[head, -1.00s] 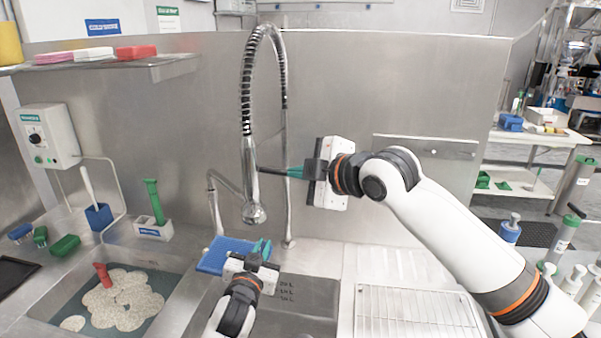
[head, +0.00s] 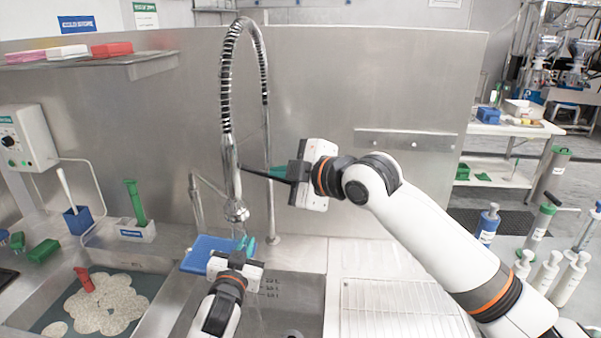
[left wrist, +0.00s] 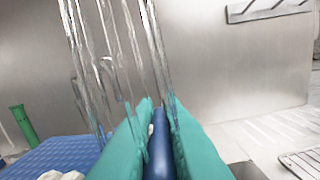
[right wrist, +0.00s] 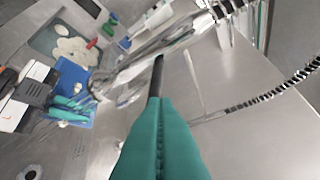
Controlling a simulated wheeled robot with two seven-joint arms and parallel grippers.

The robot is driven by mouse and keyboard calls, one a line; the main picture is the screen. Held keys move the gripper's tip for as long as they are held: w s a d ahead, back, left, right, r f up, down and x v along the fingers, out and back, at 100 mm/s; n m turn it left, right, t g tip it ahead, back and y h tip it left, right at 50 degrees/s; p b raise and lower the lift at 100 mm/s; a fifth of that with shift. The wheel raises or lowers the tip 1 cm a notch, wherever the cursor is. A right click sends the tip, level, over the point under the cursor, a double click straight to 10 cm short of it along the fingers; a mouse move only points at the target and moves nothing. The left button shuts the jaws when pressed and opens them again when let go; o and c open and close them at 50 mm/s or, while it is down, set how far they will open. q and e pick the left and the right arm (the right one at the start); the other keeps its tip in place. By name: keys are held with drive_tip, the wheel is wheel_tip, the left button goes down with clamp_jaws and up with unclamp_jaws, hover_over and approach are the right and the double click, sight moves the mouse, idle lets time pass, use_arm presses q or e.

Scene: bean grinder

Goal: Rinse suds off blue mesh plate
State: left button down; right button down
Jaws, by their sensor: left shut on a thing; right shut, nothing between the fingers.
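My left gripper (head: 245,247) is shut on the blue mesh plate (head: 203,250) and holds it over the sink, below the spray head (head: 236,210). In the left wrist view the plate (left wrist: 55,155) carries white clumps of suds (left wrist: 65,175) at its lower edge, and clear streams of water (left wrist: 110,60) fall around the fingers. In the right wrist view the plate (right wrist: 76,85) lies beneath the spray head. My right gripper (head: 270,172) is shut and empty, its green fingertips against the tap's black lever (right wrist: 158,75).
The sink (head: 295,295) is under the plate. A drying rack (head: 400,305) is on the right. A second basin with foam (head: 110,302) is at the left, with a green-handled brush (head: 136,205) behind it. Pump bottles (head: 545,275) stand at the far right.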

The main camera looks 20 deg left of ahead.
drive_tip(key=s+a+v, duration=0.1)
drive_tip(key=s+v, duration=0.1)
drive_tip(key=v, duration=1)
drive_tip(key=w+a+f+n+t+y, duration=0.3)
drive_tip(key=w+f+y, duration=0.15)
drive_tip(key=f, duration=0.35)
drive_tip(key=s+f+n+t+y, duration=0.35)
drive_tip(key=s+f, duration=0.25)
drive_tip(key=f, duration=0.2)
drive_tip(key=w+a+r+t, duration=0.1)
drive_tip(key=w+a+r, duration=0.6)
drive_tip(key=shift+w+a+r, duration=0.3)
drive_tip(key=shift+w, duration=0.05)
drive_tip(key=shift+n, duration=0.25)
